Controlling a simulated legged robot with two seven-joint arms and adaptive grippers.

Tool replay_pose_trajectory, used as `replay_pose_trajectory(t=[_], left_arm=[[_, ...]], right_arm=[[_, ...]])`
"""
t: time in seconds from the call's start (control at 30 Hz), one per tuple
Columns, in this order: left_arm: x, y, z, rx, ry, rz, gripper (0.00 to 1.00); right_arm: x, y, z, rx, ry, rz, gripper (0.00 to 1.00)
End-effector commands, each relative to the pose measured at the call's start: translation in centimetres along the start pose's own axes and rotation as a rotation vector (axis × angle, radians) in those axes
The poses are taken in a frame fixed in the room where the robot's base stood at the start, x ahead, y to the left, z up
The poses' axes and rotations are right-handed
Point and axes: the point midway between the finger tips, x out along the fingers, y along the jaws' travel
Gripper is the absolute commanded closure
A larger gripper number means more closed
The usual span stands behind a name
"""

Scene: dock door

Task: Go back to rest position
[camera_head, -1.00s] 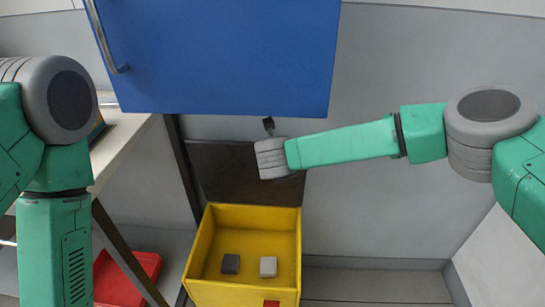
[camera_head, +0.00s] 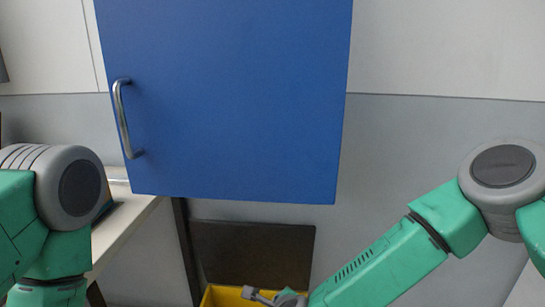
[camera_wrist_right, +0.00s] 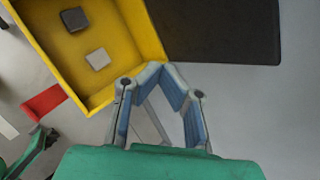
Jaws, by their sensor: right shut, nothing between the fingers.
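My right gripper (camera_wrist_right: 166,74) is shut and empty in the right wrist view, its fingertips meeting near the rim of a yellow bin. In the head view the right gripper (camera_head: 262,296) is partly cut off at the bottom edge, in front of the bin. My right arm slopes down toward the middle from the right. My left upper arm is at the left edge of the head view, and its gripper is out of that view. A small green arm end at the lower left of the right wrist view may be my left one; its fingers are unclear.
A blue door panel (camera_head: 225,100) with a metal handle (camera_head: 124,118) hangs at the upper middle. The yellow bin (camera_wrist_right: 112,92) holds a dark block (camera_wrist_right: 75,19) and a light block (camera_wrist_right: 97,59). A dark panel (camera_head: 250,252) stands behind it. A pale counter (camera_head: 128,225) is at left.

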Motion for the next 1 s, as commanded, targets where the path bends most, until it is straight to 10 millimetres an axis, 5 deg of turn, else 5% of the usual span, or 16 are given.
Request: replay_pose_trajectory(t=[0.1,0.2,0.4,0.5,0.7,1.0], left_arm=[[0.0,0.0,0.0,-0.001,-0.001,0.000,0.69],[0.0,0.0,0.0,-0.001,-0.001,-0.001,0.69],[0.0,0.0,0.1,-0.001,-0.001,0.000,0.69],[0.0,0.0,0.1,0.000,-0.001,0.000,0.69],[0.0,0.0,0.1,0.000,-0.001,0.000,0.69],[0.0,0.0,0.1,-0.001,-0.001,-0.001,0.69]], right_arm=[[-1.4,4.8,-8.2,-0.557,-0.005,0.147,1.00],[-3.5,7.3,-15.2,-0.971,-0.025,0.286,1.00],[-10.1,8.9,-28.4,-1.646,-0.122,0.609,1.00],[-13.6,8.6,-33.0,-1.871,-0.190,0.756,1.00],[-17.8,7.8,-37.3,-2.087,-0.290,0.927,1.00],[-18.3,7.7,-37.8,-2.113,-0.307,0.948,1.00]])
